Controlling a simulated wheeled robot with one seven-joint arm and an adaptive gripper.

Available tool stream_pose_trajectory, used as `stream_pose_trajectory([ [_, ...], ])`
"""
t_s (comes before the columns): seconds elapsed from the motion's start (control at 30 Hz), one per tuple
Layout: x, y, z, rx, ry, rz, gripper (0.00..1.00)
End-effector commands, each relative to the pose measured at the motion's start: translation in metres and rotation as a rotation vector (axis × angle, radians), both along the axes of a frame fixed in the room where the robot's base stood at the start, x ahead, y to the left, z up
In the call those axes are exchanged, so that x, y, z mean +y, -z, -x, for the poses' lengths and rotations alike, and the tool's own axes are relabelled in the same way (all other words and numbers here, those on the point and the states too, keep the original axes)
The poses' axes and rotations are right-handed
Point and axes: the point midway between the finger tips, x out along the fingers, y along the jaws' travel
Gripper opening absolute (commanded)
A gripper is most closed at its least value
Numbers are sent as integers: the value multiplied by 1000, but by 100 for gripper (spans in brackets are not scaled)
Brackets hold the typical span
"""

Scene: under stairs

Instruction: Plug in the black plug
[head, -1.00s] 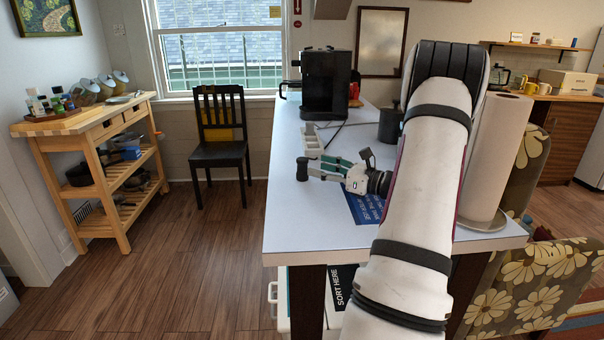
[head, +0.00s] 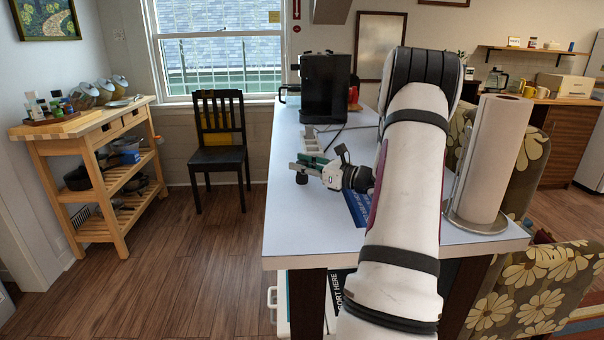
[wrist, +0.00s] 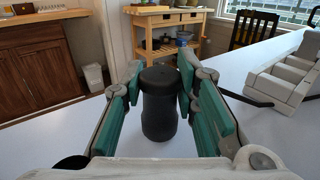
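A small black round-bodied object with a narrowed waist, seemingly the black plug (wrist: 160,105), stands upright on the white table in the wrist view. In the head view it is a dark spot (head: 302,178) at the fingertips. My gripper (wrist: 161,85) has its green-padded fingers apart, one on each side of it; whether they touch it is unclear. In the head view my gripper (head: 303,166) is low over the table. A pale power strip (wrist: 285,80) lies to the right in the wrist view, and beyond my gripper in the head view (head: 313,140).
A black coffee machine (head: 325,88) stands at the table's back with a dark cord near it. A paper towel roll (head: 492,160) stands at the right, near my arm. A blue sign (head: 355,205) lies partly under my arm. The table's front left is clear.

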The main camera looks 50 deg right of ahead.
Motion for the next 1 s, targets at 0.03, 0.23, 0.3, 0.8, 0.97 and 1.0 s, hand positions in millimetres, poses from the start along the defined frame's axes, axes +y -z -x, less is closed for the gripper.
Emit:
stream_pose_trajectory([
  [0.03,0,0,0,0,0,0,4],
  [0.23,0,0,0,0,0,0,0],
  [0.3,0,0,0,0,0,0,0],
  [0.8,0,-74,0,0,0,4,0],
  [0.97,0,-93,0,0,0,2,0],
  [1.0,0,-96,0,0,0,1,0],
])
